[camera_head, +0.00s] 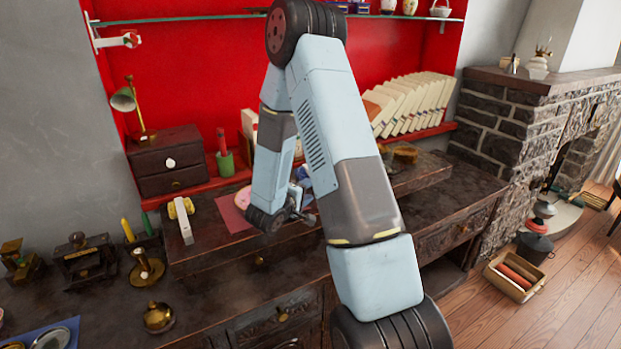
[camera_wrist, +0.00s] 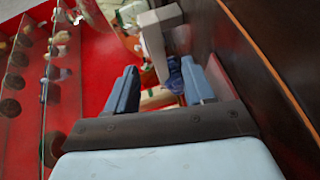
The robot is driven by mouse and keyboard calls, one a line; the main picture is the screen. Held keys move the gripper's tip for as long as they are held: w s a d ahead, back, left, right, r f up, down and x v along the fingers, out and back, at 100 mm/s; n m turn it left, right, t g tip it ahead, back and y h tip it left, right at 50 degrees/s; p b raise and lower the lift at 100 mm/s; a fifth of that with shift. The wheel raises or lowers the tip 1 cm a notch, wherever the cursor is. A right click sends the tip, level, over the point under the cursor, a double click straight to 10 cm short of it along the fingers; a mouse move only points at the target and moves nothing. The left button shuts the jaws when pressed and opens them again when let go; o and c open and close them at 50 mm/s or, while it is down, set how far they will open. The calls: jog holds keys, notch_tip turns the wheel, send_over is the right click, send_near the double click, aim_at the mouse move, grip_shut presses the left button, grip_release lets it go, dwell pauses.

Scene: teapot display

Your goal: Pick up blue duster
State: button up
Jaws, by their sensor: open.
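My gripper (camera_wrist: 162,84) is open in the wrist view, with one blue-grey finger on each side. A dark blue thing (camera_wrist: 176,76), which looks like the blue duster, shows between the fingertips, closer to the right finger. I cannot tell whether that finger touches it. A pale grey block-like part (camera_wrist: 158,28) stands just beyond it; I cannot tell whether they are joined. In the head view my arm hides most of the gripper, low over the desk. A small patch of blue (camera_head: 304,174) shows beside the arm there.
A dark drawer box (camera_head: 168,162), a green cup (camera_head: 225,163) and a yellow-and-white item (camera_head: 182,215) stand left of the arm. A row of books (camera_head: 415,100) stands behind. Brass items, including a candlestick (camera_head: 146,268), crowd the lower left desk.

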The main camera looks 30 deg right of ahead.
jog(key=shift+x, duration=3.65)
jog(key=shift+s+r, duration=0.1)
grip_shut()
